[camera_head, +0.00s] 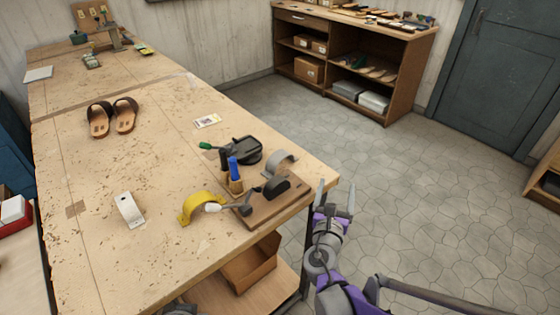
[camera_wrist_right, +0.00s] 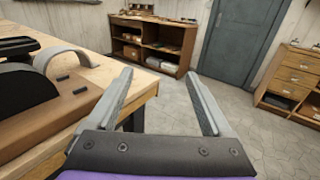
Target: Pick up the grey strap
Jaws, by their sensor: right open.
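The grey strap (camera_head: 281,162) is a curved arch standing at the far edge of a wooden board near the workbench's right corner. In the right wrist view the grey strap (camera_wrist_right: 68,54) is at the left, behind a black curved piece. My right gripper (camera_head: 335,197) is off the bench's right edge, to the right of the strap and apart from it. Its two fingers are spread with nothing between them, as the right wrist view also shows (camera_wrist_right: 158,88).
The wooden board (camera_head: 261,213) also bears a black curved piece (camera_head: 276,188). Sandals (camera_head: 112,117) stand farther back. Floor beyond the bench is clear.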

